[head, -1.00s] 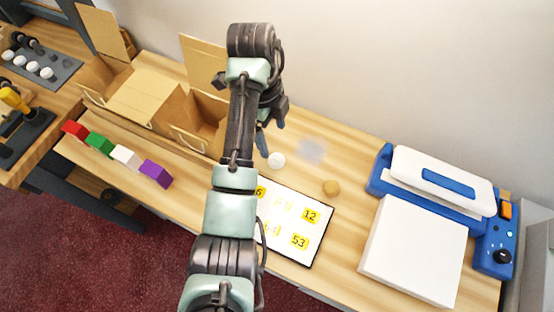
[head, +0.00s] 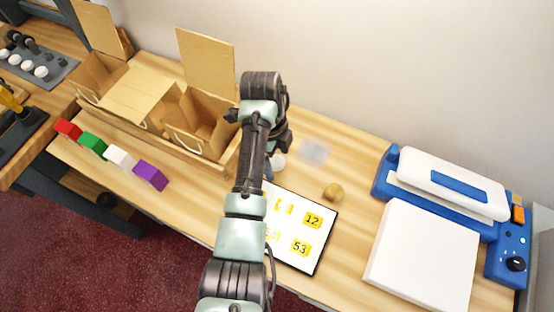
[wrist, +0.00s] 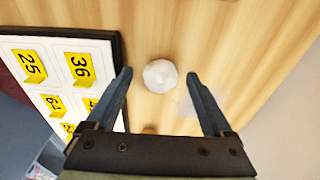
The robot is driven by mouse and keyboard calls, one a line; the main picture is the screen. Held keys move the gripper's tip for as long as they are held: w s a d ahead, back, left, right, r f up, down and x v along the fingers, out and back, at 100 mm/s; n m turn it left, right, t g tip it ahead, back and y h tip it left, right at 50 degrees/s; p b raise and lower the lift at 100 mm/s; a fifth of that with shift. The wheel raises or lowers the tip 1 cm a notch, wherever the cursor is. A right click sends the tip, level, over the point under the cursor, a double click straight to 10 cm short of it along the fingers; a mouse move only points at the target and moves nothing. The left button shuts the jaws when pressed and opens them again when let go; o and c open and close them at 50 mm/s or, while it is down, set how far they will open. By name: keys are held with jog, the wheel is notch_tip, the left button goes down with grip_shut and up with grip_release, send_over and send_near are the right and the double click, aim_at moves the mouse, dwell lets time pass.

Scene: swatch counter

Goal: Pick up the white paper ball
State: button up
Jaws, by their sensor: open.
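The white paper ball (wrist: 160,76) lies on the wooden counter and sits between and just beyond my open fingertips in the wrist view. In the head view the paper ball (head: 278,162) shows beside my arm, partly covered by it. My gripper (wrist: 160,78) is open and empty, with one finger on each side of the ball's line. I cannot tell its exact height above the counter. In the head view the fingers are hidden behind my arm.
A board with yellow number tags (head: 325,222) lies close to the ball. A tan ball (head: 333,192) is to the right. An open cardboard box (head: 205,125), coloured blocks (head: 120,157) and a blue-white machine (head: 450,185) stand farther off. A faint pale patch (head: 314,151) marks the counter.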

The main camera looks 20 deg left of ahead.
aim_at(276, 159)
grip_shut()
dwell(0.5)
notch_tip(276, 159, up, 9)
jog(key=shift+f+p, duration=0.1)
jog(key=shift+p, duration=0.9)
jog(key=shift+r+p, duration=0.7)
